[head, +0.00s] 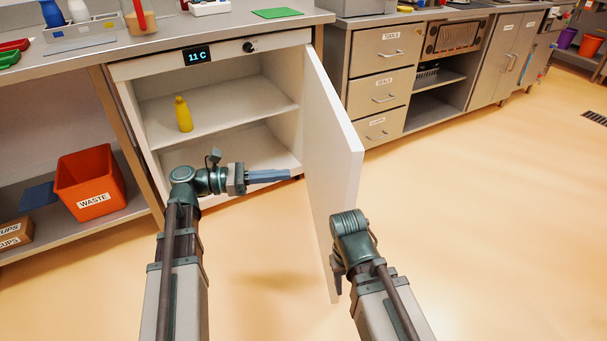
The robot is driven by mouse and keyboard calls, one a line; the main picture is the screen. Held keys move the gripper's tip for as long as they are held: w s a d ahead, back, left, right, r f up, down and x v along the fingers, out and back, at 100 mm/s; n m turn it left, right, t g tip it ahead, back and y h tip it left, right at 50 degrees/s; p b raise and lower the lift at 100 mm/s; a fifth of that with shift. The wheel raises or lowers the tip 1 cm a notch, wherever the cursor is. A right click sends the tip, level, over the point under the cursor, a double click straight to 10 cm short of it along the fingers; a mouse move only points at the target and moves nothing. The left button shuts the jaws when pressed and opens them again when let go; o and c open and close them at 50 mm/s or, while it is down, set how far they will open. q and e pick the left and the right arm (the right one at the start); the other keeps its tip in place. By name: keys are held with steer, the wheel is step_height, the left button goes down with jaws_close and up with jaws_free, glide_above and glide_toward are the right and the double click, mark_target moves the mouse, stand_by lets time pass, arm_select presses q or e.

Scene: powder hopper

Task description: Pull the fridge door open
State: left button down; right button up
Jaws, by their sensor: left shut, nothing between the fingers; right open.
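The fridge is the white cabinet (150,92) under the counter, with a display reading 11 C (197,56). Its door (328,140) stands wide open, swung out to the right, so the shelves show. My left gripper (288,175) is shut and empty. It points right, in front of the open fridge, with its tips close to the door's inner face; I cannot tell whether they touch. My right gripper (338,278) is open, low by the door's free edge. Its fingers are mostly hidden by the wrist. The door's handle is hidden.
A yellow bottle (183,114) stands on the fridge's upper shelf. An orange WASTE bin (91,182) sits on the low shelf at left. Drawers (385,55) line the counter behind the door. The floor (480,210) at right is clear.

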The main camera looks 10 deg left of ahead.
mark_target(343, 170)
arm_select(q)
steer(key=x, duration=1.3)
steer(key=w+x, duration=0.2)
steer(key=x, duration=2.5)
steer(key=shift+w+a, duration=0.3)
steer(key=shift+w, duration=0.1)
steer(key=shift+r, duration=0.1)
steer(key=s+a, duration=0.8)
steer(key=a, duration=0.3)
steer(key=shift+s, duration=0.25)
arm_select(e)
steer(key=shift+a, duration=0.55)
arm_select(q)
steer(key=shift+a, duration=0.15)
